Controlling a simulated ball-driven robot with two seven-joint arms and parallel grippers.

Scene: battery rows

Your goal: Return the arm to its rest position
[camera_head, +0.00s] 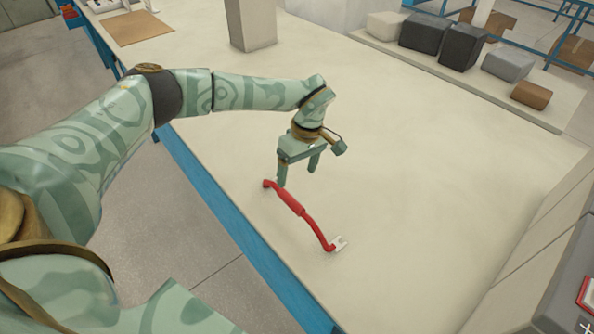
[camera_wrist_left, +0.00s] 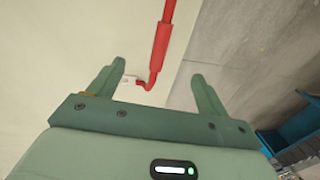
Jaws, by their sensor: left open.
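My left arm (camera_head: 250,90) reaches in from the left over the pale table (camera_head: 420,180). My left gripper (camera_head: 298,174) is open, with nothing between its fingers, above the table near its front edge. A red bent bar (camera_head: 297,207) with a pale end piece lies on the table just in front of and below the gripper. In the left wrist view the open fingers (camera_wrist_left: 160,82) stand apart, and part of the red bar (camera_wrist_left: 161,45) shows beyond them, apart from both. My right gripper is not in view.
A pale upright block (camera_head: 251,25) stands at the back. Several grey and brown blocks (camera_head: 424,33) sit on a ledge at the back right. A brown mat (camera_head: 137,28) lies at the far left. The table's middle is clear. Its blue front edge (camera_head: 232,205) drops to the floor.

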